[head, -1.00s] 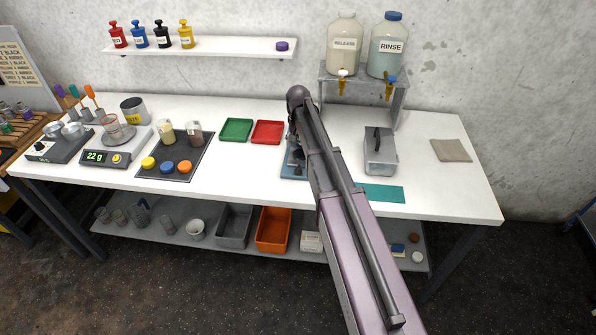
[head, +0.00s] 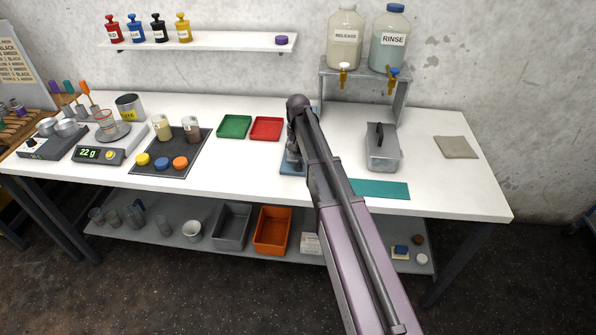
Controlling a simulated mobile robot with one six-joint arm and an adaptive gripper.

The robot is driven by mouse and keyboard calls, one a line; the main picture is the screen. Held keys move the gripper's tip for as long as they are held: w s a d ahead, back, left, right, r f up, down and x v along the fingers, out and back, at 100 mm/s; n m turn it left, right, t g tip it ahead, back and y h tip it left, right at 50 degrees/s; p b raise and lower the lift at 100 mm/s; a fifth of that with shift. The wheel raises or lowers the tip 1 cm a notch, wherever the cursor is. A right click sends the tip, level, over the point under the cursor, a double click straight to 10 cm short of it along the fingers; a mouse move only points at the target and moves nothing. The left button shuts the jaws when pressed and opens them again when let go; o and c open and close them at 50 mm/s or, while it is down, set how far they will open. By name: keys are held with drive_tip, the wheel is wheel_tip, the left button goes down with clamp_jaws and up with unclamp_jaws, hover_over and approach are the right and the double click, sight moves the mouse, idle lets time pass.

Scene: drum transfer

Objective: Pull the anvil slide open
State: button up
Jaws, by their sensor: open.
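The device with a blue base (head: 292,168) stands near the front edge of the white bench, mid-picture. My own arm runs across its right side, and dark parts show above the base. I cannot tell which of these belong to the device and which to my wrist. The anvil slide cannot be made out. My arm rises from the bottom right to a rounded joint above the device. My gripper's fingers are not visible; the arm hides that area.
A red tray (head: 266,128) and a green tray (head: 234,126) lie left of the device. Right of my arm are a teal mat (head: 385,189), a lidded metal box (head: 383,157) and a stand (head: 398,105) with two dispensers. The bench front between the dark mat and the device is clear.

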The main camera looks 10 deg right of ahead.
sight(298, 165)
drive_tip(key=shift+f+b, duration=3.2)
drive_tip(key=shift+f, duration=0.3)
clamp_jaws()
